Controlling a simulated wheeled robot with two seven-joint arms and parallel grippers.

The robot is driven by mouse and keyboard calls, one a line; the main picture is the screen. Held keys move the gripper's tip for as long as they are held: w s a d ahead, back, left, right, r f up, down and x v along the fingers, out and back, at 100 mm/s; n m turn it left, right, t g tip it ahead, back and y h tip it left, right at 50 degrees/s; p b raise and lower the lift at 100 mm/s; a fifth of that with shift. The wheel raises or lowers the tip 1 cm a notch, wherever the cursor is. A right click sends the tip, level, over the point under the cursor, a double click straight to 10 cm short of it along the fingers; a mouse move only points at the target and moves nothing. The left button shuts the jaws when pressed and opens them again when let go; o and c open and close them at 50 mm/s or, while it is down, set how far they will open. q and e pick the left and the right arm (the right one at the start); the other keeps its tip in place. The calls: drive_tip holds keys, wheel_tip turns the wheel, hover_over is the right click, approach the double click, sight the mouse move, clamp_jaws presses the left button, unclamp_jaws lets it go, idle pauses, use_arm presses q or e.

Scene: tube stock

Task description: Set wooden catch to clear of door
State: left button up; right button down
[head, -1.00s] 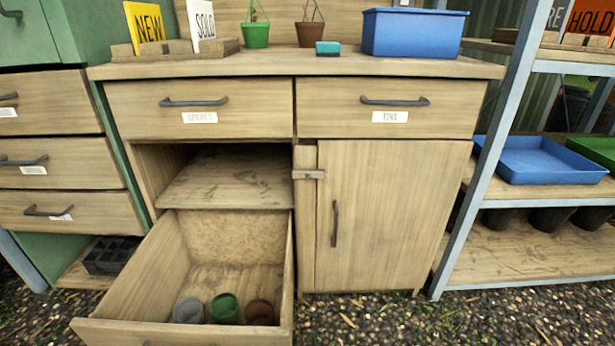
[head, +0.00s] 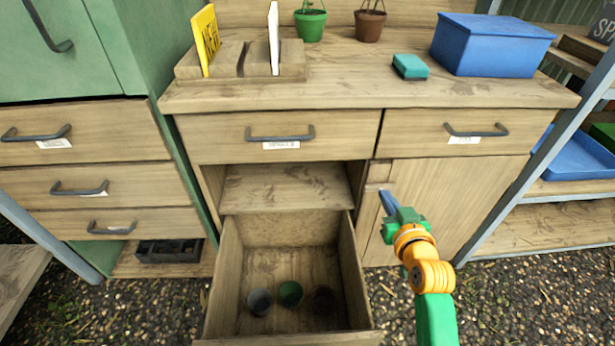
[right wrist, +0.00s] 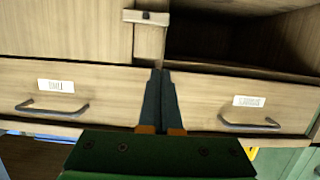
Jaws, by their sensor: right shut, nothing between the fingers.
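The wooden catch (head: 377,186) is a small bar on the post beside the cabinet door (head: 455,205). It also shows in the right wrist view (right wrist: 135,16), with a dark pin in its middle. It lies level, one end reaching over the door's edge. The door is closed. My right gripper (head: 383,193) is close to the catch in the head view. In the right wrist view its shut, empty fingers (right wrist: 160,73) point toward the post, with a gap in the picture between tips and catch. My left gripper is not in view.
An open drawer (head: 229,280) with several pots juts out left of the door. An open shelf space (head: 285,187) lies above it. Two shut drawers (head: 280,135) with handles sit under the worktop (head: 345,90). A blue metal rack post (head: 540,155) stands right of the door.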

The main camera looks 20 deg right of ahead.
sight(370, 179)
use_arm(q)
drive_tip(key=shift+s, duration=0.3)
use_arm(e)
drive_tip(key=shift+s+d+r, duration=0.1)
drive_tip(key=shift+d+r, duration=0.05)
drive_tip(key=shift+d, duration=0.2)
drive_tip(key=b+x, duration=0.2)
drive_tip(key=x, duration=0.3)
drive_tip(key=b+x, duration=0.1)
drive_tip(key=x, duration=0.4)
drive_tip(key=shift+f+b, duration=0.3)
drive_tip(key=shift+b, duration=0.1)
wheel_tip(370, 179, down, 3)
drive_tip(key=shift+r+b, duration=0.2)
drive_tip(key=shift+b, duration=0.3)
drive_tip(key=shift+f, duration=0.35)
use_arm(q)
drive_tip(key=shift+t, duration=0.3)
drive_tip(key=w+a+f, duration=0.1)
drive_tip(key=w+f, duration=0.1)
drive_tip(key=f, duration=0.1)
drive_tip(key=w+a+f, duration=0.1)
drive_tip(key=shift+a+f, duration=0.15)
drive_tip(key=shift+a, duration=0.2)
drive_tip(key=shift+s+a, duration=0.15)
use_arm(e)
drive_tip(key=shift+a, duration=0.1)
